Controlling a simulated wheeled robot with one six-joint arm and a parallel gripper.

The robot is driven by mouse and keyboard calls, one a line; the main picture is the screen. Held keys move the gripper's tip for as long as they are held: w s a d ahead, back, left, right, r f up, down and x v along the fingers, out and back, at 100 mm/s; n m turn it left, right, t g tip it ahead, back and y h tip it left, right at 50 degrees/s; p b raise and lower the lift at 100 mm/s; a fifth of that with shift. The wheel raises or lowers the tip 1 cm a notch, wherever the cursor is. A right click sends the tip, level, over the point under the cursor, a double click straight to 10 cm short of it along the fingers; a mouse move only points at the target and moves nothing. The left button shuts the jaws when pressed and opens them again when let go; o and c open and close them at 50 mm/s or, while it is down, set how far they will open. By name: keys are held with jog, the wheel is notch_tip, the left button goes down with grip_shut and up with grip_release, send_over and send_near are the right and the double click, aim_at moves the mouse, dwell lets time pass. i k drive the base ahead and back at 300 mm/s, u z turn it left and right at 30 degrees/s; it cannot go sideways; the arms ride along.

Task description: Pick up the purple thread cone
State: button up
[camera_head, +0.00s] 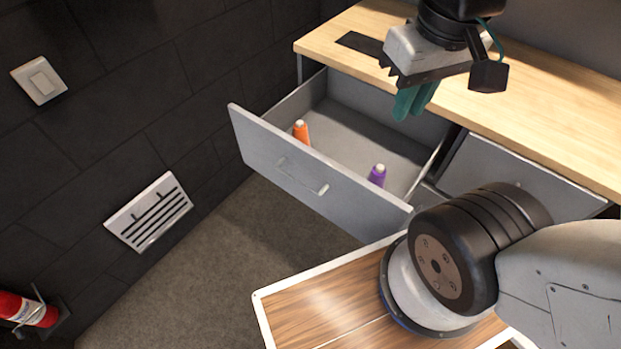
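The purple thread cone (377,175) stands in the open grey drawer (280,158), near its right end and close to the front panel. Its pale tip points up, and its lower part is hidden by the panel. An orange thread cone (301,132) stands in the same drawer, further left. My gripper (408,102) hangs above the drawer's back right part, with its teal fingers pointing down. It is above and right of the purple cone and apart from it. The two fingers overlap in this view, so the gap between them is unclear. No thread cone is at the fingers.
The drawer's front panel, with a handle (303,176), rises before the cones. The wooden worktop (548,125) overhangs the drawer's back. A second grey front (518,178) lies right of the drawer. A dark wall with a vent (149,212) is at left, and a fire extinguisher (28,309) is at lower left.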

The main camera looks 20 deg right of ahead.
aim_at(378, 176)
jog(key=u, duration=0.05)
jog(key=k, duration=0.5)
jog(key=u, duration=1.5)
jog(key=i, duration=1.85)
jog(key=z, duration=3.55)
